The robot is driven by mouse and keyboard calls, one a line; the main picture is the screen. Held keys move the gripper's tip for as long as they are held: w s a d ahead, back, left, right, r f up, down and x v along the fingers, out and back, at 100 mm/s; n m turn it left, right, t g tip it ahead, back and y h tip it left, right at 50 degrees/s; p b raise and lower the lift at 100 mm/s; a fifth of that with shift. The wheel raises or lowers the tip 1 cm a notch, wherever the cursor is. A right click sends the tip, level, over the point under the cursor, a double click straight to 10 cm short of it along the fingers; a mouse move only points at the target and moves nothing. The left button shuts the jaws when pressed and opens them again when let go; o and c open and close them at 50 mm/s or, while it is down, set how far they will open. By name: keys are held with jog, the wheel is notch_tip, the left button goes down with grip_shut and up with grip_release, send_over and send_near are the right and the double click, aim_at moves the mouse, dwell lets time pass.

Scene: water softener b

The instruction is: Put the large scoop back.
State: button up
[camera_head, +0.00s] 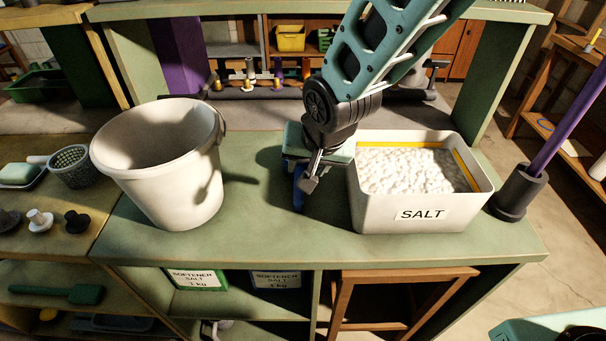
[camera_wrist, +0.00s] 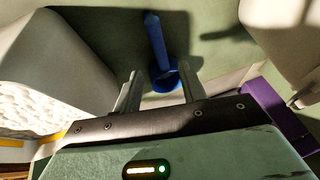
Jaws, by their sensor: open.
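A blue tool with a long handle (camera_head: 299,193) is on the green bench between the white bucket and the salt box, mostly hidden by my gripper in the head view. In the wrist view its blue handle (camera_wrist: 155,35) runs away from a wider rounded end close to my fingertips. I cannot tell for sure whether it is the large scoop. My gripper (camera_head: 309,177) is low over the bench, pointing down. In the wrist view my gripper (camera_wrist: 159,82) has its fingers apart, with the blue rounded end showing between or just beyond them; contact is unclear.
The white bucket (camera_head: 165,180) stands left and the box labelled SALT (camera_head: 420,213), full of white grains, stands close on the right. A purple pole stands in a dark holder (camera_head: 520,193) at the bench's right end. A green scoop-like tool (camera_head: 57,293) lies on the lower left shelf.

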jog(key=s+d+r+n+g, duration=0.2)
jog(key=s+d, duration=0.4)
jog(key=s, duration=0.5)
jog(key=s+d+r+n+g+h, duration=0.1)
jog(key=s+d+r+n, duration=0.4)
jog(key=s, duration=0.6)
jog(key=shift+d+n+g, duration=0.35)
jog(key=shift+n+g, duration=0.45)
